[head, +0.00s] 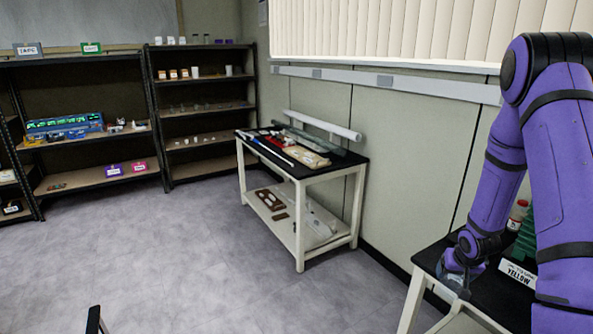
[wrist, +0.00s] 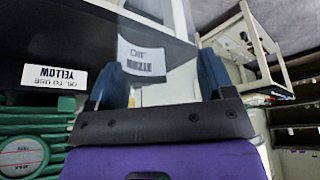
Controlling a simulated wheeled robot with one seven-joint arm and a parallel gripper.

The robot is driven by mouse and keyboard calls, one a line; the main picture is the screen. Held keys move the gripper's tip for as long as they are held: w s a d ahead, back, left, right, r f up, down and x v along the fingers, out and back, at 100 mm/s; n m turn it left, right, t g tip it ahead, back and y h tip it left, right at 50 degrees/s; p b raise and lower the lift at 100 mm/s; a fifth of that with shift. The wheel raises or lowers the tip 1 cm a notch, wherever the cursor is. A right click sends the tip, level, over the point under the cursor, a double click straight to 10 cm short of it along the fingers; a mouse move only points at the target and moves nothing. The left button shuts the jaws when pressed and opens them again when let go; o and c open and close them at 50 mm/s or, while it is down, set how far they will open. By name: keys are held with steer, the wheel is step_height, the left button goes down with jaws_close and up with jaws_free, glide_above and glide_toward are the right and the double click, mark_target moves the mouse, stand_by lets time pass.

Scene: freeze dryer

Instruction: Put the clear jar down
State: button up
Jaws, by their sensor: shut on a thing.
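The clear jar (wrist: 150,55) is see-through and carries a white label printed with text, upside down in the wrist view. My gripper (wrist: 160,82) has its two blue fingers on either side of the jar and is shut on it. In the head view my gripper (head: 462,272) is at the left part of the black-topped table (head: 490,300) at lower right, with the jar (head: 455,284) faintly visible under it. I cannot tell whether the jar's base touches the tabletop.
A white "YELLOW" sign (head: 518,274) stands on the table, with a red-capped bottle (head: 518,214) and green coils (wrist: 40,125) behind or beside it. Another table (head: 300,180) with tools stands by the wall. Shelves (head: 205,110) line the back. The floor between is clear.

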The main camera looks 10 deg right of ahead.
steer(key=w+a+n, duration=0.2)
steer(key=w+a, duration=0.1)
steer(key=a, duration=0.9)
steer(key=w+a+n+y, duration=0.1)
steer(key=w+a+n, duration=0.1)
steer(key=a, duration=1)
steer(key=shift+w+f+y, duration=0.2)
steer(key=shift+w+y, duration=0.1)
steer(key=shift+w, duration=0.15)
